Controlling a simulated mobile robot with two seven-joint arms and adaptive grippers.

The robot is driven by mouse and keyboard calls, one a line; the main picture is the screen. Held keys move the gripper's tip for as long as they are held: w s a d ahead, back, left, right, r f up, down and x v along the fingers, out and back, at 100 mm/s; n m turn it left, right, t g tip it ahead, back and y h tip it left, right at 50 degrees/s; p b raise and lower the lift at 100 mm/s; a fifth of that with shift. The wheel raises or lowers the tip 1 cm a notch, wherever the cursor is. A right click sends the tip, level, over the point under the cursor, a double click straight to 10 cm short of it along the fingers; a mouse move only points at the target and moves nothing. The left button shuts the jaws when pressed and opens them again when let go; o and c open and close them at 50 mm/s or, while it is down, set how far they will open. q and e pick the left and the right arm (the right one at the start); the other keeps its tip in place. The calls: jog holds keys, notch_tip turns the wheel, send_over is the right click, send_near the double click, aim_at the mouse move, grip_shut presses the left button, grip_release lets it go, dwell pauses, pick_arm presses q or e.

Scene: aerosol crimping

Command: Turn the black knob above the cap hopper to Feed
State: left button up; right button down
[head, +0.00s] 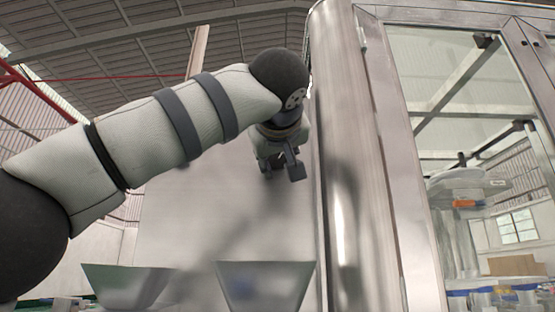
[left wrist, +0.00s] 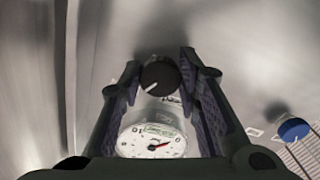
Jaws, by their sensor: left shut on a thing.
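The black knob (left wrist: 160,76) sits between the two fingertips of my left gripper in the left wrist view, and the gripper is shut on it. A white mark on the knob's face points to the lower left. Lettering below the knob is mostly hidden and cannot be read. In the head view my left gripper (head: 280,170) is at the grey panel (head: 190,215), above two hoppers, and the knob itself cannot be made out there. Which hopper is for caps cannot be told. My right gripper is not in view.
A round white gauge (left wrist: 151,133) with a red needle shows between the fingers. A blue knob (left wrist: 293,129) is at the right. In the head view, a left hopper (head: 125,287) and a right hopper (head: 265,288) stand below, and a steel column (head: 345,150) is close right of the gripper.

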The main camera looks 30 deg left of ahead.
pick_arm(q)
jog(key=n, duration=0.3)
jog(key=shift+n, duration=0.3)
jog(key=n, duration=0.3)
jog(key=shift+n, duration=0.3)
jog(key=n, duration=0.4)
jog(key=shift+d+r, duration=0.1)
jog(key=shift+n, duration=2)
jog(key=shift+r, duration=0.1)
jog(key=o, duration=1.1)
jog(key=shift+w, duration=0.1)
jog(key=shift+o, duration=0.2)
jog(key=v, duration=1.2)
